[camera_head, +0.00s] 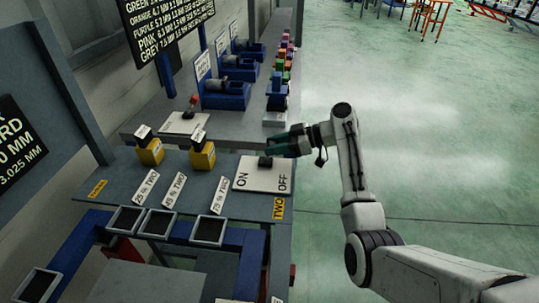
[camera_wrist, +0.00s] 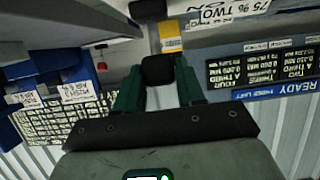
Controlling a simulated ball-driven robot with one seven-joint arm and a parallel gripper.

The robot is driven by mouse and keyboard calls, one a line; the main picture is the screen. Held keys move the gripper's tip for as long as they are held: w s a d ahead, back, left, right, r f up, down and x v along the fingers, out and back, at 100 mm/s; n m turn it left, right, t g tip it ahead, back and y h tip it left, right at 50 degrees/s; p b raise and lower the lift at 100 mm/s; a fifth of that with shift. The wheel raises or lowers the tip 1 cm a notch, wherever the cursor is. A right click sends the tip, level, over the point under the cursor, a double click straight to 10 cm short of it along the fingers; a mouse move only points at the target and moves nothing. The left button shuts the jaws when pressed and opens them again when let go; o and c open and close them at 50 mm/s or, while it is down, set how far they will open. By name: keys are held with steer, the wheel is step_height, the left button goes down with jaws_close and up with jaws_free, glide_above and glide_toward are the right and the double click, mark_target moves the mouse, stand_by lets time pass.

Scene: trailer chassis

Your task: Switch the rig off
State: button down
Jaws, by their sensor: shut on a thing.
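The white switch panel (camera_head: 262,180) lies on the grey bench top, with ON printed at its left and OFF at its right. A small black switch handle (camera_head: 265,162) stands at the panel's far side, between the two words in the head view. My gripper (camera_head: 283,147) has dark green fingers and reaches in from the right over the panel's far edge. In the wrist view my gripper (camera_wrist: 158,88) is shut on the black handle (camera_wrist: 158,69), one finger on each side. Its exact setting is hard to tell.
Two yellow blocks (camera_head: 151,152) (camera_head: 203,157) stand left of the panel, with dark square trays (camera_head: 208,230) in front. Blue machines (camera_head: 226,93) and a row of coloured blocks (camera_head: 280,75) lie beyond. A yellow TWO label (camera_head: 279,208) marks the bench edge. Open green floor lies right.

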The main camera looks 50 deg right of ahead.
steer(key=shift+s+d+f+t+y+b, duration=0.5)
steer(key=shift+t+b, duration=0.3)
steer(key=shift+b, duration=1.25)
steer(key=shift+s+y, duration=0.1)
steer(key=shift+y, duration=0.2)
steer(key=c, duration=0.8)
jaws_free()
steer(key=shift+o, duration=0.2)
steer(key=b+v, duration=0.1)
steer(key=v, duration=0.9)
steer(key=shift+s+d, duration=0.2)
steer(key=shift+s, duration=0.2)
steer(key=shift+f, duration=0.2)
